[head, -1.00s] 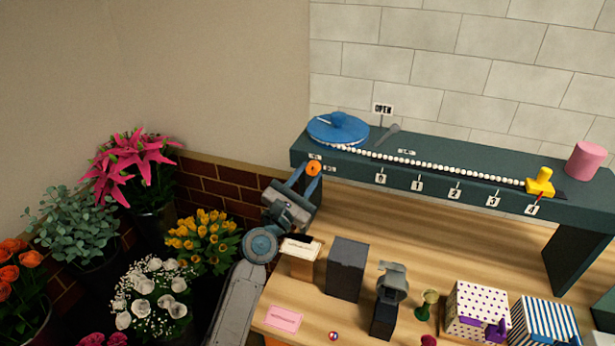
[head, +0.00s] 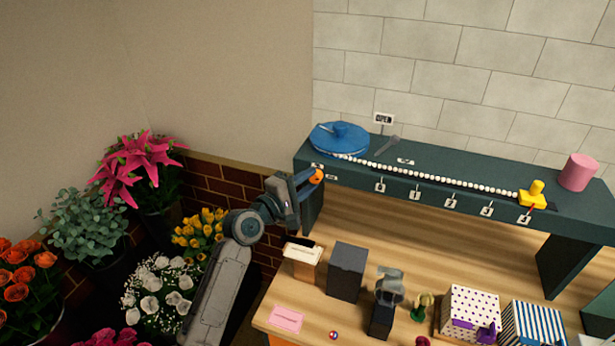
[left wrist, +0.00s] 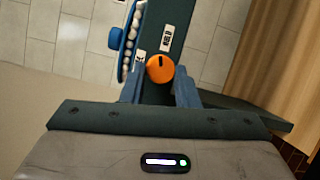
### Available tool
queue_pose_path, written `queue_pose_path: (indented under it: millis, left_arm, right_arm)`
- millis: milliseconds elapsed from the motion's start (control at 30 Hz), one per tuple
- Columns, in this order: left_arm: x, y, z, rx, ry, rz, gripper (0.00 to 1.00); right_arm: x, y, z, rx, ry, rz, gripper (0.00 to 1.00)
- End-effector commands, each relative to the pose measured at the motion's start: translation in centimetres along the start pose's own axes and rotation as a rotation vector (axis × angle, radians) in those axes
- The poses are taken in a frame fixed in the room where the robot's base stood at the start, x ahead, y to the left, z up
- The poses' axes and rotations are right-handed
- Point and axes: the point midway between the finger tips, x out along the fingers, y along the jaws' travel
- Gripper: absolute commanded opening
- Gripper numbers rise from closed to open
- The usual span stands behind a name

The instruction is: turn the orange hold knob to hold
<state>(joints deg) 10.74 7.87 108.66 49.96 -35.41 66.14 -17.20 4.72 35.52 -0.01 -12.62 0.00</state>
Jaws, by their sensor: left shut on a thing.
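The orange hold knob (head: 317,176) sits on the front face of the dark green shelf (head: 455,183), near its left end. In the left wrist view the knob (left wrist: 160,72) shows a black mark that points up in the picture, roughly toward a white label (left wrist: 167,36) on the shelf. A second white label (left wrist: 139,62) is left of the knob, partly hidden. My left gripper (head: 307,182) is shut on the knob, with one blue finger on each side of it in the left wrist view (left wrist: 159,85). My right gripper is not in view.
A blue disc (head: 338,138), a string of white beads and a yellow block (head: 533,195) lie along the shelf top. A pink cylinder (head: 578,172) stands at its right. Boxes (head: 472,311) and a dark block (head: 346,271) stand on the wooden bench below. Flowers fill the left.

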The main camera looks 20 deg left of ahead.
Motion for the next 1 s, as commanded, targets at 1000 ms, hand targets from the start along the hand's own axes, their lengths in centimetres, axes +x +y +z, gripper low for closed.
queue_pose_path:
  millis: [1000]
  left_arm:
    - [0.0, 0.1, 0.1, 0.327, 0.021, -0.145, 0.05]
  right_arm:
    - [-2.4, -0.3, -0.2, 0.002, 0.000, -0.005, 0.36]
